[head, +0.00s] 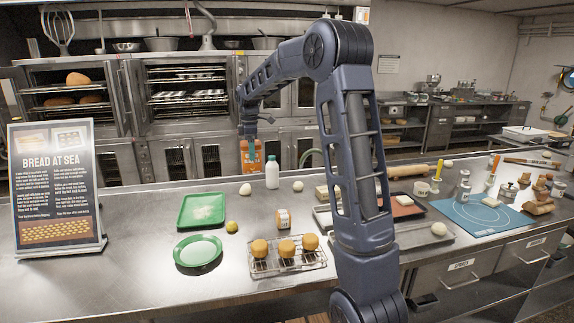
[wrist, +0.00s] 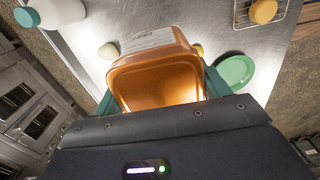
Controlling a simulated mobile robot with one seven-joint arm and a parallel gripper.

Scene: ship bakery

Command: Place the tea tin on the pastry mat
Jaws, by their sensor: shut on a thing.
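My gripper (head: 250,138) is shut on the orange tea tin (head: 251,160) and holds it near the counter's far edge, left of the white bottle. In the wrist view the orange tin (wrist: 155,80) sits between the teal fingers of my gripper (wrist: 160,92), with a pale label on its far side. The blue pastry mat (head: 458,213) lies at the right of the counter, well away from the tin. Several items stand on the mat, including a metal shaker and a pale flat piece of dough. The mat is not in the wrist view.
A white bottle (head: 272,172) stands close right of the tin. A green tray (head: 202,210), a green plate (head: 197,251), a small jar (head: 283,218) and a rack (head: 288,262) with buns are nearer. Trays and a rolling pin (head: 407,171) lie left of the mat.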

